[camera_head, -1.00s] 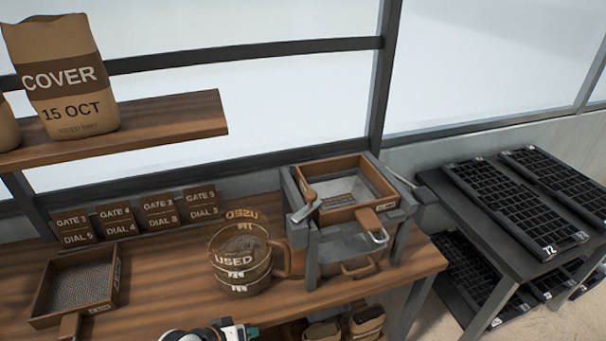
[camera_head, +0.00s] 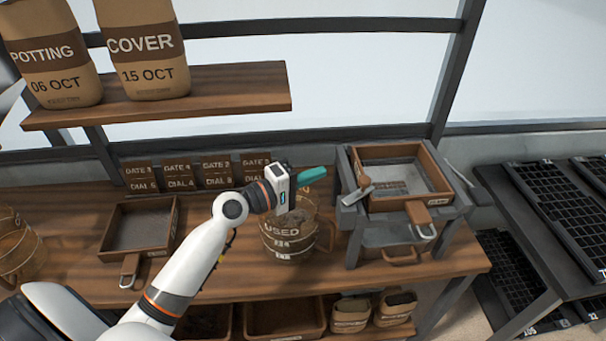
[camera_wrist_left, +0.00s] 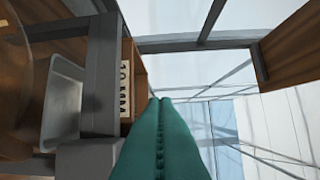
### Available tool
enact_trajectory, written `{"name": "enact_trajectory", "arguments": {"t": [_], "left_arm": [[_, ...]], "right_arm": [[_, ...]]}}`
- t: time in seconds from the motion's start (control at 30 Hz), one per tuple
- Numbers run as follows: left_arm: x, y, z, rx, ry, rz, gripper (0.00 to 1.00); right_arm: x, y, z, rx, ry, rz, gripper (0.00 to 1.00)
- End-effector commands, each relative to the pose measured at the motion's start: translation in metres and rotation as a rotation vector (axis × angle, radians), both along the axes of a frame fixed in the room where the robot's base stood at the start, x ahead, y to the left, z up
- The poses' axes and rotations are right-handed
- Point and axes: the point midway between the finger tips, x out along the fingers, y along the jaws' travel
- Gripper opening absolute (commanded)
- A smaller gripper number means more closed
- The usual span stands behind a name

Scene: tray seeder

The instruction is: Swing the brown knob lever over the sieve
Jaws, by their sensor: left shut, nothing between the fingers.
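The sieve (camera_head: 378,208) is a square wooden frame with a mesh floor, seated on a grey stand (camera_head: 353,245) on the bench. A grey lever (camera_head: 356,195) with a small brown knob (camera_head: 361,181) is at the stand's left side, by the sieve's left wall. My left gripper (camera_head: 325,172) has teal fingers, shut and empty, above the used bucket and left of the lever, apart from it. In the left wrist view the shut fingers (camera_wrist_left: 160,110) point up beside a labelled wooden wall (camera_wrist_left: 139,85); I cannot make out the knob there. My right gripper is out of view.
A clear bucket marked USED (camera_head: 288,243) stands below my left gripper. Another sieve (camera_head: 108,235) lies at left. Gate cards (camera_head: 217,178) line the back under the shelf (camera_head: 235,92). Black cell trays (camera_head: 550,195) sit at right.

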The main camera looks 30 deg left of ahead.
Motion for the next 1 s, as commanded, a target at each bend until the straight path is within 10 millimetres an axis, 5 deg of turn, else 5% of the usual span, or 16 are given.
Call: {"name": "enact_trajectory", "arguments": {"t": [0.2,0.5,1.0], "left_arm": [[0.041,-0.024,0.003,-0.003,-0.001,0.001,0.0],[0.029,-0.058,-0.003,0.0,0.002,0.0,0.0],[0.028,-0.061,-0.007,0.002,-0.002,-0.012,0.0]], "right_arm": [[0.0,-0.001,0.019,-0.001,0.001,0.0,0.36],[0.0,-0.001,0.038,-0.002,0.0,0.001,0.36],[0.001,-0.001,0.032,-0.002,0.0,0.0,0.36]]}}
